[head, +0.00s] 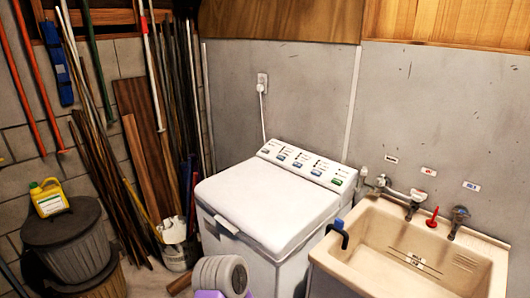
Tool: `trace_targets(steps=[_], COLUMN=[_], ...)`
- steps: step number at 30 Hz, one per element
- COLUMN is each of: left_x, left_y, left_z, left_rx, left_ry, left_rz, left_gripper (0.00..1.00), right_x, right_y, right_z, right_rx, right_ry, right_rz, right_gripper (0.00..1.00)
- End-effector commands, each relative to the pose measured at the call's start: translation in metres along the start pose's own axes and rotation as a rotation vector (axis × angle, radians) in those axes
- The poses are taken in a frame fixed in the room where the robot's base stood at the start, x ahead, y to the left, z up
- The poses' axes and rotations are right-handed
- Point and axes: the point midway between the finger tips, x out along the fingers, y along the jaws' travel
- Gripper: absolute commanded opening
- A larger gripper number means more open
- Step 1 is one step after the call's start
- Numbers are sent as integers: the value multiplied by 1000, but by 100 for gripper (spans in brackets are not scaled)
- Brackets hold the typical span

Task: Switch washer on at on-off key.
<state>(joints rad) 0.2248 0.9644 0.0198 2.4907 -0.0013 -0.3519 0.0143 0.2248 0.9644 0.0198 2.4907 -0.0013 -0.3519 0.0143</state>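The white washer (262,207) stands against the grey wall in the middle of the head view, with its lid shut. Its control panel (307,164) runs along the back edge of the top. The panel has several bluish keys (298,164) in a row and one green key (336,182) at its right end. The small labels are too fine to read, so I cannot tell for certain which is the on-off key. Nothing covers the panel. Neither of my grippers is identifiable in the view.
A beige sink (385,240) with taps stands right of the washer. A plug sits in a wall socket (262,83). Poles and boards (150,160), a pale bucket (178,245) and dark bins (62,240) with a yellow jug (48,197) crowd the left. The washer's lid is clear.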

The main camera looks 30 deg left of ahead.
Motion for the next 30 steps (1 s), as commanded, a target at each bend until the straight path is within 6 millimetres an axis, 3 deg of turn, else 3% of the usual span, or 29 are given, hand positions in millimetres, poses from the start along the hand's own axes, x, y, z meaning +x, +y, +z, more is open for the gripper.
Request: trace_targets(steps=[23, 25, 30], left_x=[0, 0, 0], left_y=[0, 0, 0], left_z=[0, 0, 0], left_rx=[0, 0, 0], left_ry=[0, 0, 0], left_rz=[0, 0, 0], left_gripper=[0, 0, 0], right_x=[0, 0, 0], right_y=[0, 0, 0], right_z=[0, 0, 0], right_rx=[0, 0, 0], right_ry=[0, 0, 0], right_rz=[0, 0, 0], right_gripper=[40, 34, 8])
